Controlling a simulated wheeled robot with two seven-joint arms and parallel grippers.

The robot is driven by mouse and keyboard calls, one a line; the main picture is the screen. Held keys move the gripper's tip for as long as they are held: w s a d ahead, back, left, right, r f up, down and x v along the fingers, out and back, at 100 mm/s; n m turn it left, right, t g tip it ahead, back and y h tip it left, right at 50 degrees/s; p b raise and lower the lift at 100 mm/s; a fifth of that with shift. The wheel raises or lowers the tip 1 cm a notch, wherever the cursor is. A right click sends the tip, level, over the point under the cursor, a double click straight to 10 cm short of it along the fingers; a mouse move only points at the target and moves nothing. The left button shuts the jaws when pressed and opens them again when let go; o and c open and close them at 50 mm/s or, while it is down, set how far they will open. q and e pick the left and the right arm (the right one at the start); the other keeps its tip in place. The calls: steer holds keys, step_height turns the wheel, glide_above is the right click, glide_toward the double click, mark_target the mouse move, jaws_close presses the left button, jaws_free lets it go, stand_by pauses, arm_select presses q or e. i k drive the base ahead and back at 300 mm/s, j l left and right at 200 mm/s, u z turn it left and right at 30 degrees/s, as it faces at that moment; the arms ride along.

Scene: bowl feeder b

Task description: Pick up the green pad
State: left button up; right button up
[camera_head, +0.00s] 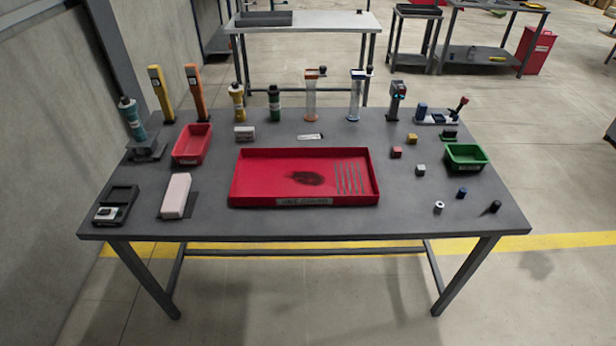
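I cannot make out a clearly green pad on the grey table (210,222). The plainest green thing is a small open-topped green bin (466,156) at the table's right side. A small dark flat item (449,135) lies just behind it, too small for me to tell its colour or kind. A bottle with a dark green body (274,103) stands upright at the back. Neither of my grippers is in view.
A large red tray (372,192) fills the table's middle. A red bin (192,145), a pale pink block (176,195) and a dark-based device (116,205) are on the left. Small cubes and cylinders (438,207) are scattered on the right. Bottles and tools line the back.

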mark_target(448, 136)
steer(key=i+l+z, duration=0.15)
steer(key=l+z, duration=0.15)
steer(key=i+l+z, duration=0.3)
steer(key=l, duration=0.15)
steer(key=i+l+z, duration=0.15)
steer(key=l+z, duration=0.3)
steer(key=i+l+z, duration=0.15)
steer(key=z, duration=0.3)
steer(key=i+l+z, duration=0.2)
steer(key=z, duration=0.3)
steer(key=i+z, duration=0.45)
steer(key=i+l+z, duration=0.1)
steer(key=i, duration=0.3)
steer(key=i+l+z, duration=0.1)
steer(key=i, duration=0.3)
steer(key=i+j+u, duration=0.1)
steer(key=i+u, duration=0.15)
steer(key=u, duration=0.15)
steer(key=i+u, duration=0.35)
steer(key=i+l+u, duration=0.1)
steer(key=u, duration=0.3)
steer(key=i+l+u, duration=0.2)
steer(key=i+u, duration=0.15)
